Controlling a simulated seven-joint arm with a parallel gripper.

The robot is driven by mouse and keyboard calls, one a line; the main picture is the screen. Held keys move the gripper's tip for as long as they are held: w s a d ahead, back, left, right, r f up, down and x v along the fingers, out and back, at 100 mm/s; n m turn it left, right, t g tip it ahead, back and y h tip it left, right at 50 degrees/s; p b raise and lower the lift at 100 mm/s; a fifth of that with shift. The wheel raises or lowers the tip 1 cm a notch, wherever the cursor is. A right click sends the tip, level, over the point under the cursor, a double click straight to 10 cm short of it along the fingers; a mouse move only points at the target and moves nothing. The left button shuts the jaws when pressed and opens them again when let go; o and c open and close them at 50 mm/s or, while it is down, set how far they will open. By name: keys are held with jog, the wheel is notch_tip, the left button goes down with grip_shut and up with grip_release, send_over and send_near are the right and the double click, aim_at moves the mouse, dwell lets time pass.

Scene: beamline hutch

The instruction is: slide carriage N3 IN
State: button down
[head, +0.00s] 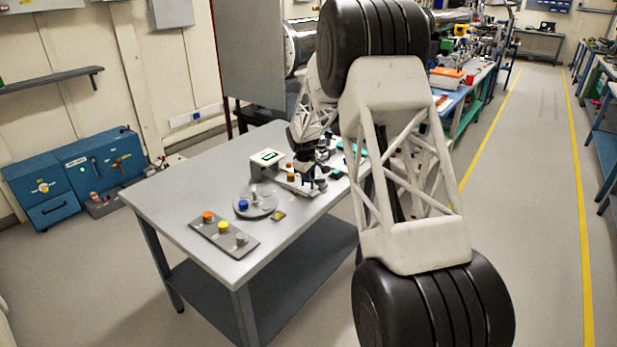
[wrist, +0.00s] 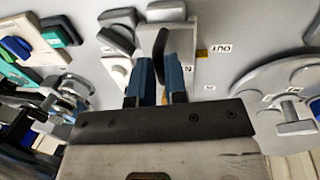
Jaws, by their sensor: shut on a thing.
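My gripper (wrist: 160,78) has its two blue fingers close together on a dark upright handle (wrist: 160,43) at a pale slide plate (wrist: 184,62). A small label beside the fingers seems to carry a 2 or an N, upside down; I cannot confirm which carriage this is. An upside-down label (wrist: 221,48) that looks like OUT lies to the right, with a smaller unreadable label nearer. In the head view my gripper (head: 308,160) is low over the slide rig (head: 300,183) on the grey table, and my arm hides part of it.
Grey rounded blocks (wrist: 113,38) stand left of the fingers. A round grey plate (head: 262,207) with a blue knob and a board (head: 222,241) with orange, yellow and pale knobs lie nearer on the table (head: 180,195). A white box (head: 267,160) with a green display stands behind.

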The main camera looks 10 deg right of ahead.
aim_at(299, 184)
jog(key=shift+w+a, duration=1.65)
jog(key=shift+w, duration=0.05)
jog(key=c, duration=1.2)
grip_release()
jog(key=shift+o, duration=0.2)
jog(key=shift+r, duration=0.15)
notch_tip(299, 184, up, 7)
jog(key=s+a, duration=0.1)
jog(key=shift+r, duration=0.2)
